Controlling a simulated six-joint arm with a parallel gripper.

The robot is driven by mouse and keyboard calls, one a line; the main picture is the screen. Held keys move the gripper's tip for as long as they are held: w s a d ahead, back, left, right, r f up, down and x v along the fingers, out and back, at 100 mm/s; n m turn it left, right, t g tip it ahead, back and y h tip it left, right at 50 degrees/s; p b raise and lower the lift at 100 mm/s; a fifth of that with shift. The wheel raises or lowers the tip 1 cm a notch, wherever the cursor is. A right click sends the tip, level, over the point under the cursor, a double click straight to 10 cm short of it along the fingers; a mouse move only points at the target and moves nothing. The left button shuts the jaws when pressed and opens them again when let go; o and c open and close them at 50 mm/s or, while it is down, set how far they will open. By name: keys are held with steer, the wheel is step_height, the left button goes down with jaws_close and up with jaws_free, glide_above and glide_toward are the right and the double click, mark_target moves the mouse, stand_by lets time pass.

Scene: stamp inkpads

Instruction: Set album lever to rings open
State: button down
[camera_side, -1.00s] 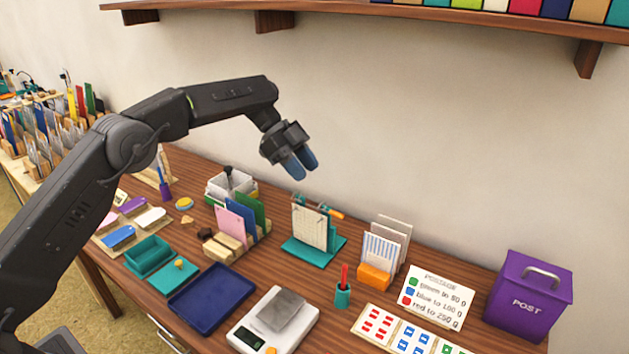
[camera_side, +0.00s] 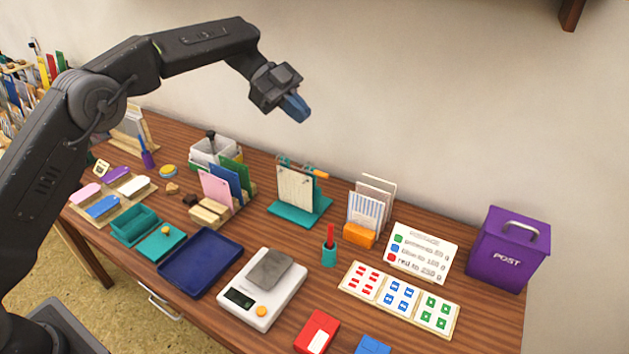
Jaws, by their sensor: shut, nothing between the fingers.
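The album appears to be the teal stand (camera_side: 287,211) with a cream ruled page (camera_side: 295,190) held at its top, near the back middle of the table. A lever with an orange tip (camera_side: 321,174) sticks out to the right at the top of the page. The rings are too small to tell whether they are open or shut. My gripper (camera_side: 297,110) is shut and empty, with its blue fingers in the air above the album, clear of the lever and touching nothing.
Left of the album stands a rack of coloured cards (camera_side: 222,188). To its right are an orange letter holder (camera_side: 358,236), a price sign (camera_side: 420,252) and a purple post box (camera_side: 510,249). A scale (camera_side: 262,288) and a blue tray (camera_side: 200,262) lie in front.

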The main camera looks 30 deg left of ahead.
steer(key=s+d+r+m+t+h, duration=0.1)
steer(key=s+d+r+t+h, duration=0.35)
steer(key=d+t, duration=0.3)
steer(key=s+d+r+m+t+h, duration=0.1)
steer(key=s+d+r+t+h, duration=0.35)
steer(key=d+t, duration=0.3)
steer(key=s+a+f+n+t+y, duration=0.55)
steer(key=a+f+y, duration=0.45)
steer(key=y, duration=1)
step_height(320, 180, down, 17)
steer(key=w+r, duration=0.2)
steer(key=w, duration=1.1)
steer(key=shift+w+a+m+g, duration=0.2)
steer(key=shift+a+m+g, duration=0.05)
steer(key=shift+m+g, duration=0.1)
